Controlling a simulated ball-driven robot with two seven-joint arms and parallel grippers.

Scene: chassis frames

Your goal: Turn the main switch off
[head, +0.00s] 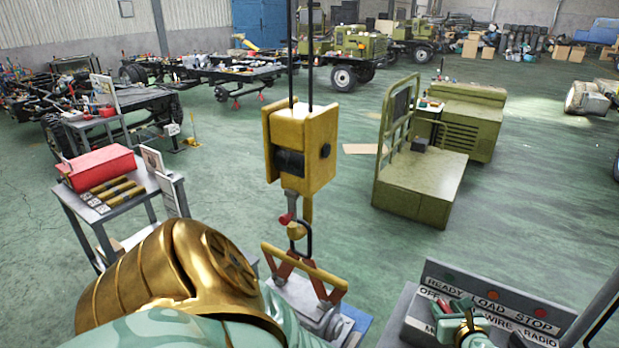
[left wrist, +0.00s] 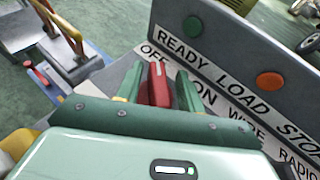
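The main switch is a red handle (left wrist: 159,86) on a sloped grey control panel, near the OFF and ON lettering. In the left wrist view it stands upright between the two green fingers of my left gripper (left wrist: 160,78), with a narrow gap seeming to show on each side. The fingers look open around it, and its base is hidden behind my gripper. In the head view my left gripper (head: 464,322) is at the lower right, in front of the grey control panel (head: 515,287) marked READY LOAD STOP. My right gripper is not in view.
A yellow hoist block (head: 300,150) hangs in the middle, its hook at a lifting frame (head: 303,270). A table with a red box (head: 101,166) stands at the left. A green cab frame (head: 420,180) stands behind the panel. Green floor lies clear between them.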

